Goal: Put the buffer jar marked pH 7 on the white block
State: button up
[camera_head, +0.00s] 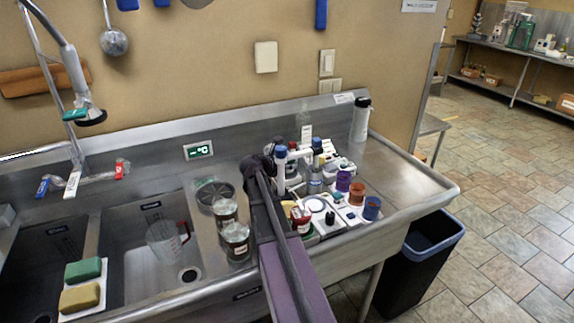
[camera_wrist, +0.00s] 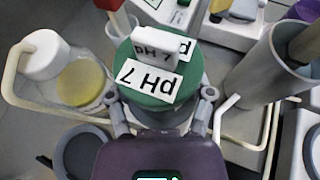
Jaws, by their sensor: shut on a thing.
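The buffer jar marked pH 7 (camera_wrist: 130,58) is green, with a white pH 7 label and a white raised tag on its top. It shows in the middle of the wrist view. My gripper (camera_wrist: 165,112) is shut on it, one finger on each side of its near part. In the head view my dark arm hides the jar and most of my gripper. I cannot tell which of the white pieces on the counter is the white block. I cannot tell whether the jar is touching what is beneath it.
In the wrist view a grey hollow cylinder (camera_wrist: 265,72) stands close to the right, and a yellow disc (camera_wrist: 82,82) lies to the left. In the head view, purple (camera_head: 343,181), orange (camera_head: 357,193) and blue (camera_head: 372,208) cups stand right of my arm.

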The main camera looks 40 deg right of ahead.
jog(key=shift+f, duration=0.2)
jog(key=o, duration=1.2)
jog(key=shift+r, duration=0.1)
jog(key=shift+o, duration=0.2)
jog(key=shift+r, duration=0.15)
jog(key=shift+a+r, duration=0.15)
jog(key=shift+a, duration=0.05)
jog(key=p+v, duration=0.4)
jog(key=v, duration=0.7)
jog(key=shift+a+p, duration=0.3)
jog(key=shift+p, duration=0.05)
